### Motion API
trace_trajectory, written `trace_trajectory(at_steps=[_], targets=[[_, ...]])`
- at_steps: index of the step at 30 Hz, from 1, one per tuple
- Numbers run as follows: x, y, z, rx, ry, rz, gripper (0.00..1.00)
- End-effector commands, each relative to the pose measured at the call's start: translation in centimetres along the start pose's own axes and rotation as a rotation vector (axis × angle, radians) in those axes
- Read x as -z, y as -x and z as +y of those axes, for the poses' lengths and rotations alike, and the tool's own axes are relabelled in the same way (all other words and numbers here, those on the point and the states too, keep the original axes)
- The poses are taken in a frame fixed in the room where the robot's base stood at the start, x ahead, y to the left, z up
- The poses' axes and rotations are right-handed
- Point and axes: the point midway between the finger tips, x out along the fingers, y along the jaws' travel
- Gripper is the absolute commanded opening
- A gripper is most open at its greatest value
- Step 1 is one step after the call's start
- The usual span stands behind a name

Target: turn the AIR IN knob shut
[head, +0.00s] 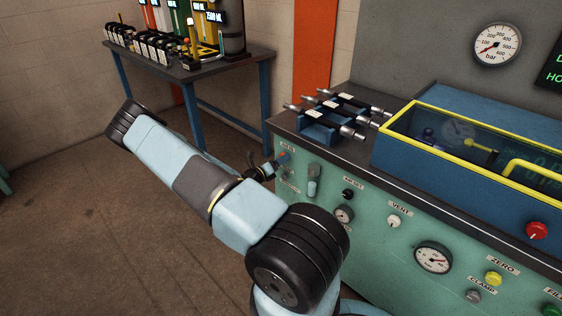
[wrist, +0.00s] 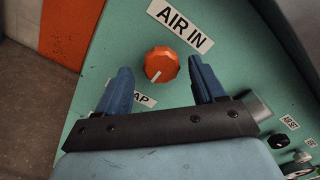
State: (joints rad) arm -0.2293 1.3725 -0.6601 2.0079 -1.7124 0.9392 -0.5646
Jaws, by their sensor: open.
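The AIR IN knob (wrist: 161,65) is a round orange-red knob with a white pointer line. It sits on the green panel below the AIR IN label (wrist: 180,25) in the wrist view. The pointer slants toward the lower left of that view. My gripper (wrist: 159,82) is open, with one blue finger to the lower left of the knob and one to the right. Both fingers look apart from the knob; their depth from it is hard to tell. In the head view my gripper (head: 270,170) is small and dark beside the panel's left end, near the knob (head: 284,156).
A partly covered label ending in "AP" lies below the knob. Open floor is at left.

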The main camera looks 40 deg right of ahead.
Motion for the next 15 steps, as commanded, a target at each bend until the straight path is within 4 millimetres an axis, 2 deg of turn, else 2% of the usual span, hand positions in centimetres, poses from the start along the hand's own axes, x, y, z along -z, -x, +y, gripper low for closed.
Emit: trace_trajectory(at_steps=[15], targets=[[-0.1, 9.7, 0.2, -0.005, 0.001, -0.002, 0.69]])
